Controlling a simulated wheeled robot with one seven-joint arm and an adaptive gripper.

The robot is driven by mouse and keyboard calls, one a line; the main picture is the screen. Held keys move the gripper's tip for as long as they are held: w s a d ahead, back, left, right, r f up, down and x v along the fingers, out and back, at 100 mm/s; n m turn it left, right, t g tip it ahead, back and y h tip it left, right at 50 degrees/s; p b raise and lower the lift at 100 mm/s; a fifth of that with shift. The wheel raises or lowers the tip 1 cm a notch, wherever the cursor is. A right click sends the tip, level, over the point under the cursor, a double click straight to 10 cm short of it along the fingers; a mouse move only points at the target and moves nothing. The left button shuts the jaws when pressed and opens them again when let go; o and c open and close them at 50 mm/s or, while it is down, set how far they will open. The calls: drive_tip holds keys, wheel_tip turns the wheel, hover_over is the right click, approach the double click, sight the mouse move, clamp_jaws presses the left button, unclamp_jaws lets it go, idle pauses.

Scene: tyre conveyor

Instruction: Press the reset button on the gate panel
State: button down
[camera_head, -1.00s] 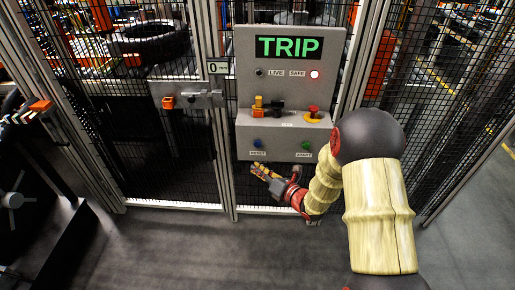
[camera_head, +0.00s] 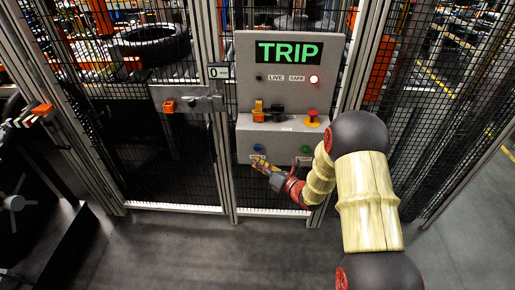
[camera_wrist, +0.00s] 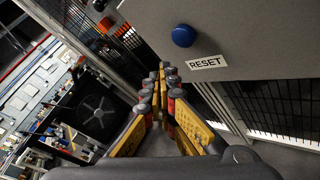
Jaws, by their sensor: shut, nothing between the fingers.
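The gate panel (camera_head: 285,95) is a grey box on the mesh fence with a green TRIP display (camera_head: 289,53). The blue reset button (camera_head: 258,148) is on its lower left face; a RESET label (camera_wrist: 206,62) sits beside the button (camera_wrist: 184,36) in the wrist view. My gripper (camera_head: 258,163) is shut and empty, its fingertips just below the blue button in the head view and partly over its label. In the wrist view the fingertips (camera_wrist: 163,68) point ahead, left of and below the button, with a visible gap in the picture. Whether they touch the panel cannot be told.
A green start button (camera_head: 306,149) is at the panel's lower right. A red mushroom button (camera_head: 312,114) and an orange key-like part (camera_head: 258,108) sit on the ledge above. A gate latch (camera_head: 190,103) is to the left. Open floor lies in front.

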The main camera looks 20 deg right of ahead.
drive_tip(key=shift+w+d+b, duration=0.25)
drive_tip(key=shift+w+b, duration=0.2)
drive_tip(key=shift+w, duration=0.25)
drive_tip(key=shift+w+d+b, duration=0.2)
drive_tip(key=shift+w+b, duration=0.2)
drive_tip(key=shift+w, duration=0.3)
drive_tip(key=shift+w+d+b, duration=0.3)
drive_tip(key=shift+w+b, duration=0.55)
drive_tip(key=shift+b, duration=0.2)
idle(1.1)
drive_tip(key=shift+s, duration=0.1)
drive_tip(key=shift+s+a+b, duration=0.3)
drive_tip(key=shift+s+b, duration=0.15)
drive_tip(key=shift+s, duration=0.3)
drive_tip(key=s, duration=0.1)
drive_tip(key=s+a+b, duration=0.1)
drive_tip(key=s, duration=0.2)
drive_tip(key=shift+s+a+b, duration=0.25)
drive_tip(key=shift+s+b, duration=0.15)
